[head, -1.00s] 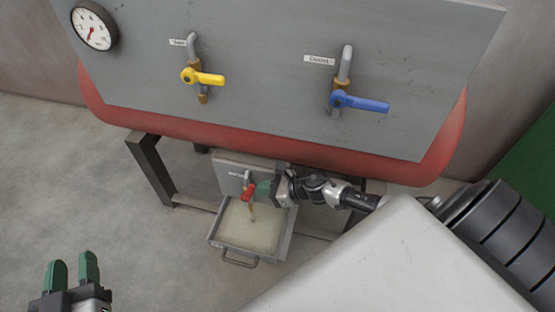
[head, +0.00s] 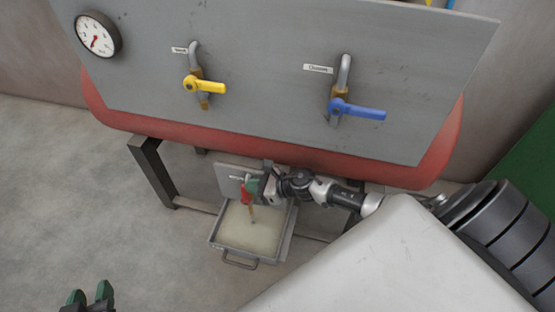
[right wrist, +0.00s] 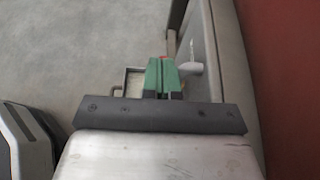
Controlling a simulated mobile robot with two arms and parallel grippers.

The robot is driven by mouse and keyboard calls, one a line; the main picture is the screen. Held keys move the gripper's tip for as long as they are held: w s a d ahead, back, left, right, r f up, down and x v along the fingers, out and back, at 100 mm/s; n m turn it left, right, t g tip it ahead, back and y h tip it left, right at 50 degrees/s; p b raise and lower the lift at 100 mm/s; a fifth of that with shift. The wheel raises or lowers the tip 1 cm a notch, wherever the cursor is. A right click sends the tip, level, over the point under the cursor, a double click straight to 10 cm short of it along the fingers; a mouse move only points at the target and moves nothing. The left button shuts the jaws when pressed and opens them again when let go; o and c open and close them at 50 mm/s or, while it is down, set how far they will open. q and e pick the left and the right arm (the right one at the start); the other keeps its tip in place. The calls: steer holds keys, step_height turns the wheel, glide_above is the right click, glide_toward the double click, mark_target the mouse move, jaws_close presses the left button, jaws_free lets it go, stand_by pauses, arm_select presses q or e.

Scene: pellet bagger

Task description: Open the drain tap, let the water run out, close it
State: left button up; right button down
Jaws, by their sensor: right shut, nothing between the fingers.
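The drain tap's red handle (head: 246,193) is under the tank in the head view, pointing mostly downward, on a small grey plate (head: 224,180). A thin brownish strip (head: 252,212) runs down below it towards the tray; I cannot tell spout from water. My right gripper (head: 253,187) is shut and empty, with its green fingertips at the top of the handle. In the right wrist view, the shut fingers (right wrist: 161,74) have a bit of red (right wrist: 166,57) just beyond them and a pale pipe (right wrist: 190,68) beside them. My left gripper (head: 90,293) is open and empty, low at the left.
A drawer-like tray (head: 219,239) holding pale liquid stands beneath the tap. Above are a yellow-handled valve (head: 205,86), a blue-handled valve (head: 357,109) and a gauge (head: 98,34) on the grey panel. A dark stand leg (head: 153,172) is left of the tray. Floor at the left is clear.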

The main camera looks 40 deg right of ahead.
stand_by(0.6)
arm_select(q)
steer(key=shift+s+a+f+g+y+p, duration=0.3)
steer(key=shift+s+a+f+g+p, duration=0.1)
steer(key=shift+s+f+g, duration=0.45)
steer(key=shift+s+a+f+g+y+p, duration=0.25)
steer(key=shift+s+a+f+g+y, duration=0.1)
steer(key=shift+s+f+g, duration=0.5)
steer(key=shift+w+d+r, duration=0.1)
steer(key=shift+w+r, duration=0.05)
